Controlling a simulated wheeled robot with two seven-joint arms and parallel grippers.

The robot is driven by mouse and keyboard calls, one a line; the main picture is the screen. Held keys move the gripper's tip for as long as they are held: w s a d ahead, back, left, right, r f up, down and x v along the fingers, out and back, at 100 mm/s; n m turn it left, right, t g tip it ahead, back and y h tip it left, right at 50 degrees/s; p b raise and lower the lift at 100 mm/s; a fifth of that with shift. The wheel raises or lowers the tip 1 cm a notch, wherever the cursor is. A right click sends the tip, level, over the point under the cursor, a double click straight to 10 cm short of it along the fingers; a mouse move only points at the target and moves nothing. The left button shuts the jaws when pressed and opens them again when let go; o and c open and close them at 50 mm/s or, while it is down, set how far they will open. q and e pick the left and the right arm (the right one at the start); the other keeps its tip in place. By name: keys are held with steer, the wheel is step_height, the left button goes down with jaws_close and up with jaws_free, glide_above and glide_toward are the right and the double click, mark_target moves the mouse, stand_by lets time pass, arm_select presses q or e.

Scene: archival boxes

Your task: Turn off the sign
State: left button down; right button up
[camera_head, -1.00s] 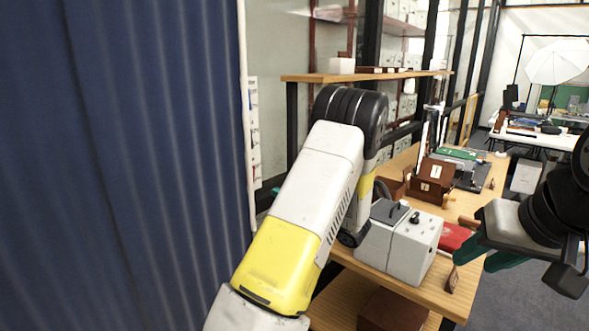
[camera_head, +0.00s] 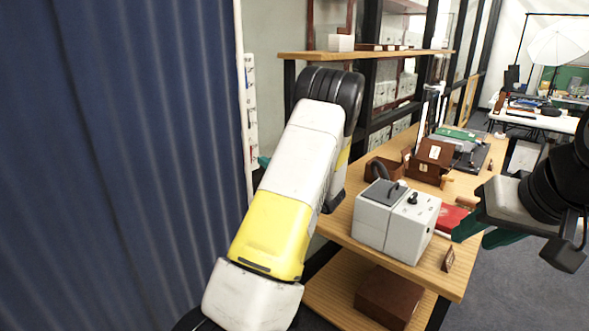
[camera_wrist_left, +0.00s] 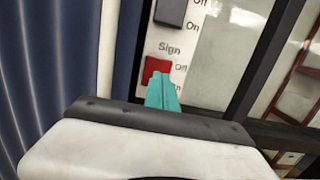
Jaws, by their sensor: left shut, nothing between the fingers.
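The sign switch (camera_wrist_left: 156,68) is a red rocker on a white panel (camera_wrist_left: 180,48) in the left wrist view. "Sign" is printed above it, "Off" by its upper end and "On" by its lower end. My left gripper (camera_wrist_left: 163,92) is shut and empty, its teal fingertips overlapping the switch's lower part. I cannot tell whether they touch it, or which way the rocker is tilted. In the head view the panel (camera_head: 250,105) is a narrow strip beside the curtain, with the left gripper (camera_head: 264,162) mostly behind my arm. My right gripper (camera_head: 484,232) is open and empty near the bench.
A dark rocker switch (camera_wrist_left: 172,12) sits above the sign switch. A blue corrugated curtain (camera_head: 130,170) fills the left. A wooden bench (camera_head: 345,210) on the right carries a grey-white machine (camera_head: 408,235), brown boxes (camera_head: 430,160) and a red item (camera_head: 450,217). A shelf (camera_head: 300,55) projects above.

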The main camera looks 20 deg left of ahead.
mark_target(252, 155)
arm_select(q)
steer(key=x, duration=0.6)
steer(key=shift+w+a+r, duration=0.1)
steer(key=shift+a, duration=0.1)
steer(key=shift+d, duration=0.15)
steer(key=r+v, duration=0.3)
steer(key=v, duration=1)
steer(key=shift+s+d, duration=0.25)
steer(key=shift+d, duration=0.05)
steer(key=shift+r, duration=0.1)
